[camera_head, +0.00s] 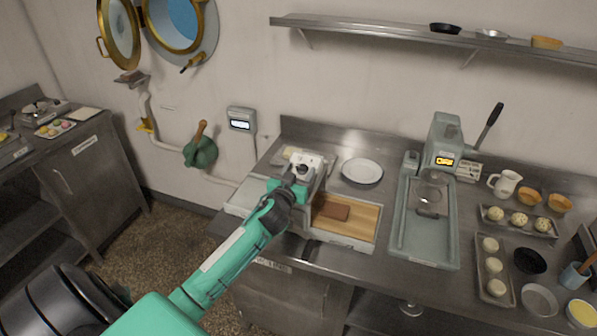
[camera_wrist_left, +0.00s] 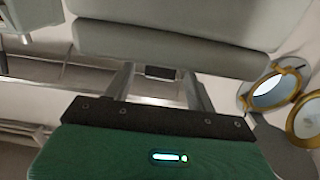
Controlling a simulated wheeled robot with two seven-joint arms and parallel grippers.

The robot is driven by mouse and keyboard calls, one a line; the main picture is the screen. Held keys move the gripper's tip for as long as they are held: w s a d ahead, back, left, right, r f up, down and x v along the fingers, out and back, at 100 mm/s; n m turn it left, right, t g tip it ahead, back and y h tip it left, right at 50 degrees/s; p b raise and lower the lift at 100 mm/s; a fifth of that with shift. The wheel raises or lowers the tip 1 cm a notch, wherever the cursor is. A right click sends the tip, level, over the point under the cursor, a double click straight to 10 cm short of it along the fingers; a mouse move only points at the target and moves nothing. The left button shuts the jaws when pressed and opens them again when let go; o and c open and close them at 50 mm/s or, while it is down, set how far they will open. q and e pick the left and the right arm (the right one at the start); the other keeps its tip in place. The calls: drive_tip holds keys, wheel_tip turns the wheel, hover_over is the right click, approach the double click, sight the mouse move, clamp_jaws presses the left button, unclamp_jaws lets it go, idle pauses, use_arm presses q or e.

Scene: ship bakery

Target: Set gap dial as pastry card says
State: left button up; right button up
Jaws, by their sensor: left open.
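A pale grey machine (camera_head: 306,160) with a white head stands at the back left of the steel counter, with a wooden board in its tray. A dark round part shows on its head; I cannot tell whether it is the gap dial. My left gripper (camera_head: 298,184) is at the machine's near side, partly hidden by its own wrist. In the left wrist view its two fingers (camera_wrist_left: 160,90) are apart with nothing clearly between them, below a large grey body. A small printed card (camera_head: 468,170) stands by the press; its text is too small to read. My right gripper is out of view.
A white plate (camera_head: 362,171) stands behind. To the right are a lever press (camera_head: 441,150), dough trays (camera_head: 491,268) and bowls. A shelf (camera_head: 430,36) runs above. The floor at left is clear.

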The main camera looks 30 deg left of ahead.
use_arm(q)
drive_tip(key=c, duration=1)
